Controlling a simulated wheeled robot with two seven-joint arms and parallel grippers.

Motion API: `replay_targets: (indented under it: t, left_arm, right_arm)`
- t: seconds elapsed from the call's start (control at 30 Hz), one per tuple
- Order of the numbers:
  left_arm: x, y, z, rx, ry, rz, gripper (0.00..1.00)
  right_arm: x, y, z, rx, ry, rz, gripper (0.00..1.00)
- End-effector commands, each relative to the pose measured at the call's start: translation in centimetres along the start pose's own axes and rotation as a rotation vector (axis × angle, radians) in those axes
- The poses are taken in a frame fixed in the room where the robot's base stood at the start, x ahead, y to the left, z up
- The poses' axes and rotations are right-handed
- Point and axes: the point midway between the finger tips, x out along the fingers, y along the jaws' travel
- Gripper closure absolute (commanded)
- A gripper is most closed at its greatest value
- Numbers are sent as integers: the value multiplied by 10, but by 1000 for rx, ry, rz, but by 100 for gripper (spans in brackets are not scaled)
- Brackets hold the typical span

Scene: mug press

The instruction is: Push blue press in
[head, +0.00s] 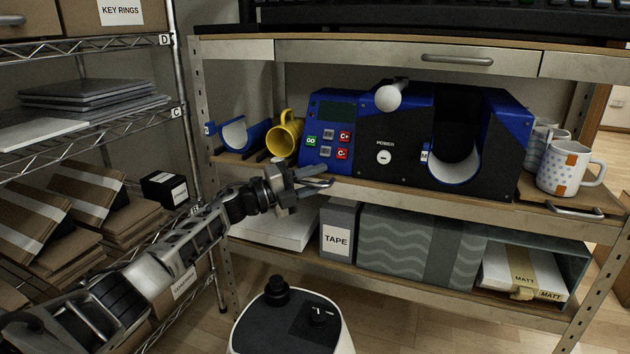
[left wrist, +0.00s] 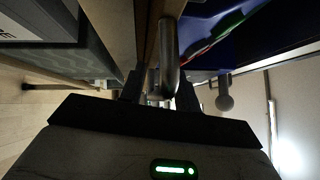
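The press (head: 400,137) is a wide black and blue machine on the middle shelf. It has a blue control panel, a white-knobbed lever (head: 388,97) on top and a curved opening at the right. My left gripper (head: 322,178) is at the shelf's front edge, below the control panel. Its fingers are apart. In the left wrist view, a metal bar handle (left wrist: 168,58) runs between the fingers (left wrist: 160,92); firm contact cannot be made out. A similar handle (head: 577,211) shows at the right end of the shelf. My right gripper is not in view.
A yellow mug (head: 286,136) and a blue cradle (head: 240,134) stand left of the press. Patterned mugs (head: 570,168) stand to its right. A TAPE box (head: 338,229) and a wavy-patterned box (head: 408,243) are below. A wire rack (head: 182,112) borders the left.

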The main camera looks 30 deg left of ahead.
Motion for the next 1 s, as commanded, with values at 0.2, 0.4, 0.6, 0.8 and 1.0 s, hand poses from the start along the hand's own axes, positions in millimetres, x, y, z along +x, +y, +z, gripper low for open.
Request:
replay_targets:
  t: [0.2,0.4,0.6,0.8,1.0]
  left_arm:
    - [-10,2,0,-1,-2,6,68]
    - [-50,2,0,-2,-1,10,68]
    - [-99,1,0,-3,-1,8,68]
    - [-138,0,0,-2,0,4,68]
    - [-157,0,0,0,-1,1,68]
  right_arm:
    - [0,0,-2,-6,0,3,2]
    - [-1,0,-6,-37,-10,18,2]
    - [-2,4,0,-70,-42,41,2]
    - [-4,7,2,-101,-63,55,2]
    - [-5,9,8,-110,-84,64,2]
